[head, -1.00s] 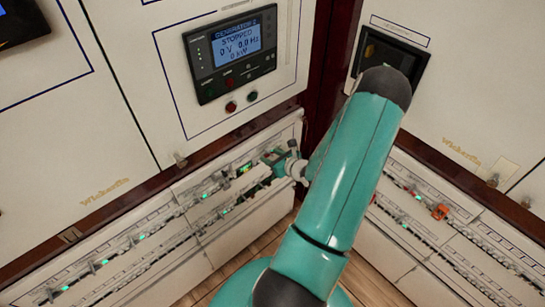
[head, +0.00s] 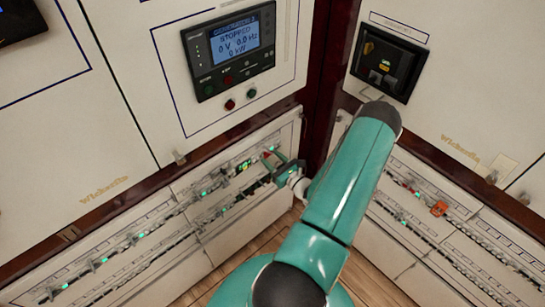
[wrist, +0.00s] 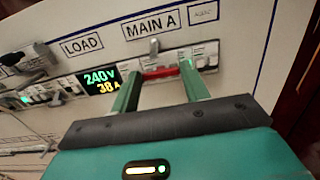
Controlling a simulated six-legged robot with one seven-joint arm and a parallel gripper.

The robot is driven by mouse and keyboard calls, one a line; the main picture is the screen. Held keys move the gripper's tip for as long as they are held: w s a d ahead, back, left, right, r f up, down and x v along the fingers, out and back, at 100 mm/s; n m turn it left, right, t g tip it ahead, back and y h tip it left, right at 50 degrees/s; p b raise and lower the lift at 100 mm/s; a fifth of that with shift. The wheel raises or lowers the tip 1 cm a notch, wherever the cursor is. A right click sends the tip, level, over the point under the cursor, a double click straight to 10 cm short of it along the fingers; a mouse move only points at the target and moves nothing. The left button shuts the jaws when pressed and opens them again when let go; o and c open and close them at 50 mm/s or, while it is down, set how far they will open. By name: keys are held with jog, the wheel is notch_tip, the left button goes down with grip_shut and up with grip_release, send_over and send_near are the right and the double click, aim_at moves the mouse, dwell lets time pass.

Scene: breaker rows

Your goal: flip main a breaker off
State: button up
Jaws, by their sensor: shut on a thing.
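In the wrist view, the main A breaker (wrist: 160,71) shows as a red handle on the panel, below the "MAIN A" label (wrist: 153,24). My gripper (wrist: 164,78) has its two green fingers at either end of the red handle and is shut on it. In the head view, my gripper (head: 280,168) is at the upper breaker row of the left panel, near the corner. A bit of red shows at its tip there. The fingers partly hide the handle's ends, and its exact lever position is hard to tell.
A lit display (wrist: 100,79) reading 240 V and 38 A sits left of the handle, with the "LOAD" label (wrist: 82,45) above. Small breakers with green lights (head: 105,261) run along the left rows. An orange-red item (head: 439,209) sits on the right panel's row.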

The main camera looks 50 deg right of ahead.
notch_tip(320, 180, down, 2)
jog(key=t, duration=0.3)
jog(key=shift+f+t+h, duration=0.1)
jog(key=shift+t+h, duration=0.2)
jog(key=shift+h, duration=0.1)
jog(key=shift+w+d+f+t+h, duration=0.15)
jog(key=shift+f+t, duration=0.1)
jog(key=shift+t, duration=0.4)
jog(key=shift+w+a+f+t+h, duration=0.1)
jog(key=shift+w+f+t+h, duration=0.15)
jog(key=shift+t, duration=0.45)
jog(key=shift+w+d+f+t+h, duration=0.1)
jog(key=shift+f+t, duration=0.2)
jog(key=shift+t, duration=0.35)
jog(key=o, duration=1)
jog(key=v, duration=1.3)
jog(key=shift+s+f, duration=0.25)
jog(key=shift+s, duration=0.1)
